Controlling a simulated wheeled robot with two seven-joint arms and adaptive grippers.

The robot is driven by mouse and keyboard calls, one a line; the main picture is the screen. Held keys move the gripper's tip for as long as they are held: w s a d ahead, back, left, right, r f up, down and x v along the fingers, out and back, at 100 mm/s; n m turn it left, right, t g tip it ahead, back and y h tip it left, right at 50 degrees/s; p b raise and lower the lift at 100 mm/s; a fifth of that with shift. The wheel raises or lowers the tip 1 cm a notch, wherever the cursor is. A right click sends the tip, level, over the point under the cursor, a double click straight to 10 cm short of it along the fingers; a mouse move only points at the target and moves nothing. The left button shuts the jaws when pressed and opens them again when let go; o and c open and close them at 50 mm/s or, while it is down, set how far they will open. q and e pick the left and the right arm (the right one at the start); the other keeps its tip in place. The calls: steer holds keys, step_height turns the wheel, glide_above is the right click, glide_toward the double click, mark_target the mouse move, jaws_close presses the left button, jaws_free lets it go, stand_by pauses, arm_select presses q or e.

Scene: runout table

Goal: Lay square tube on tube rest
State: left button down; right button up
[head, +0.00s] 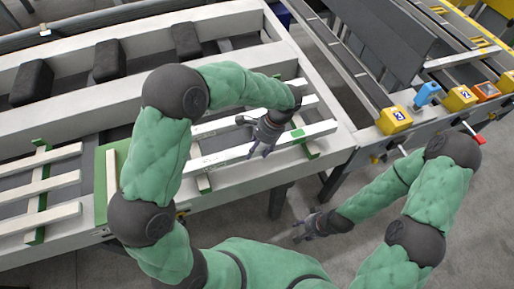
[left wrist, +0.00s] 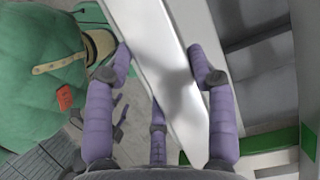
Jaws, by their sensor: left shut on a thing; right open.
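My left gripper (head: 262,140) is shut on a long white square tube (head: 222,157) near its middle. In the left wrist view the tube (left wrist: 165,65) runs between the purple fingers (left wrist: 160,58). My right gripper (head: 314,226) is open and empty, low in front of the table.
At left, several white tubes (head: 45,187) lie across green bars (head: 40,233). At right is a machine with yellow numbered blocks (head: 396,120) and a blue part (head: 427,92). Grey floor lies in front.

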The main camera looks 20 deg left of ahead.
arm_select(q)
steer(key=shift+f, duration=0.5)
steer(key=shift+c, duration=1.7)
jaws_free()
steer(key=shift+f, duration=0.1)
steer(key=v, duration=1.2)
steer(key=o, duration=0.3)
steer(key=shift+o, duration=0.2)
